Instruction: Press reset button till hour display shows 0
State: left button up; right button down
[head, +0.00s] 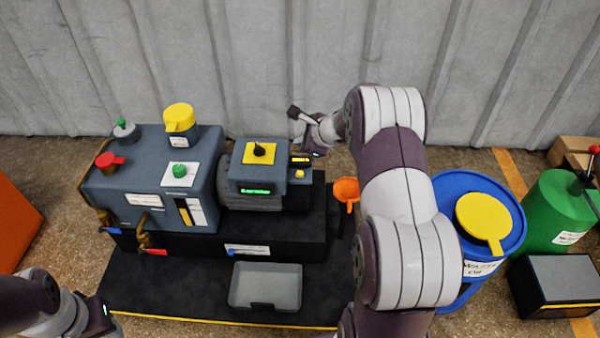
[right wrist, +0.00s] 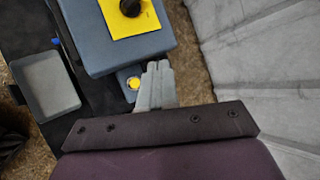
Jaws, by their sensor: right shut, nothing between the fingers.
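The grey-blue pump box carries a small yellow button (head: 300,174) on a low side block. It also shows in the right wrist view (right wrist: 133,83). A small lit green display (head: 256,191) is on the box's front face; its text is too small to read. My right gripper (right wrist: 158,68) is shut and empty, its fingertips just right of the button in the wrist view; I cannot tell whether they touch anything. In the head view its body shows behind the block and its fingertips are unclear. My left gripper (head: 100,310) is at the lower left, its fingers not clear.
A black knob on a yellow plate (head: 246,158) tops the box. A grey tray (head: 235,290) lies on the black base in front. An orange funnel (head: 346,190) and a blue waste-oil drum (head: 445,190) stand to the right. A corrugated wall (head: 240,60) is behind.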

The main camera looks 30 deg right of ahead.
jog(key=b, duration=0.7)
send_over(302, 177)
notch_tip(302, 177, down, 8)
jog(key=shift+r, duration=0.1)
jog(key=shift+w+f, duration=0.1)
jog(key=shift+f, duration=0.35)
dwell(1.1)
jog(key=shift+f+b, duration=0.35)
jog(key=shift+b, duration=0.25)
jog(key=shift+f+b, duration=0.4)
dwell(0.3)
jog(key=shift+r, duration=0.1)
jog(key=shift+r+p, duration=0.6)
jog(key=shift+r, duration=0.05)
